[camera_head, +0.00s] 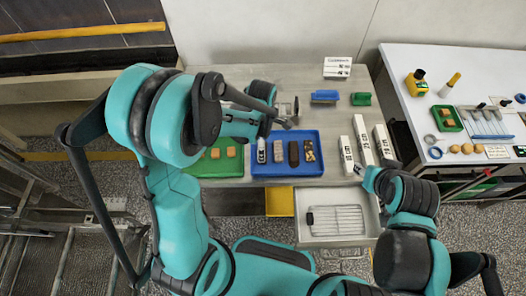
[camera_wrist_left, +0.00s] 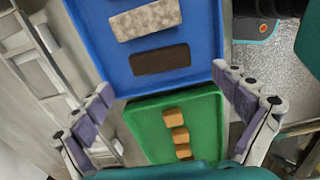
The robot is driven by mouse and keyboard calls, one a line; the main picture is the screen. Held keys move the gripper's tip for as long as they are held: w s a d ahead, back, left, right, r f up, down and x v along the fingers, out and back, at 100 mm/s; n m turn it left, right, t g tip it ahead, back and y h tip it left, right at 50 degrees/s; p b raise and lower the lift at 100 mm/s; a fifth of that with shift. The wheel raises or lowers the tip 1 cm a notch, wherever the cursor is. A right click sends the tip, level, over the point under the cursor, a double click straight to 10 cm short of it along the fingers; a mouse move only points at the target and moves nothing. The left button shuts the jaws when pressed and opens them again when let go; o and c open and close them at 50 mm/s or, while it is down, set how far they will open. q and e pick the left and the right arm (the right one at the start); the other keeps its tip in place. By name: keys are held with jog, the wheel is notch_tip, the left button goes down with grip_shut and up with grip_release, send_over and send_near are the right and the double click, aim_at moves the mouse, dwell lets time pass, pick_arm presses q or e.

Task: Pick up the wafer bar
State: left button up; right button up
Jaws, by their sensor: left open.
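Several bars lie in a blue tray (camera_head: 288,172) in the head view, among them a dark brown bar (camera_head: 294,153) and a speckled bar (camera_head: 310,151). I cannot tell for sure which one is the wafer bar. The left wrist view shows the blue tray (camera_wrist_left: 88,30) with a pale speckled bar (camera_wrist_left: 146,20) and a dark brown bar (camera_wrist_left: 160,60). My left gripper (camera_wrist_left: 168,106) is open and empty, its fingers apart above the trays.
A green tray (camera_head: 205,170) with tan cubes adjoins the blue tray's left side. White labelled boxes (camera_head: 363,140) stand to the right. A small blue holder (camera_head: 324,97) and a green one (camera_head: 360,99) are behind. A tray with a wire rack (camera_head: 336,220) sits in front.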

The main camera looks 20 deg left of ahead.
pick_arm(q)
jog(key=f+b, duration=0.1)
jog(key=f, duration=0.3)
jog(key=shift+d+f, duration=0.15)
jog(key=shift+d, duration=0.05)
jog(key=c, duration=1)
jog(key=shift+o, duration=0.2)
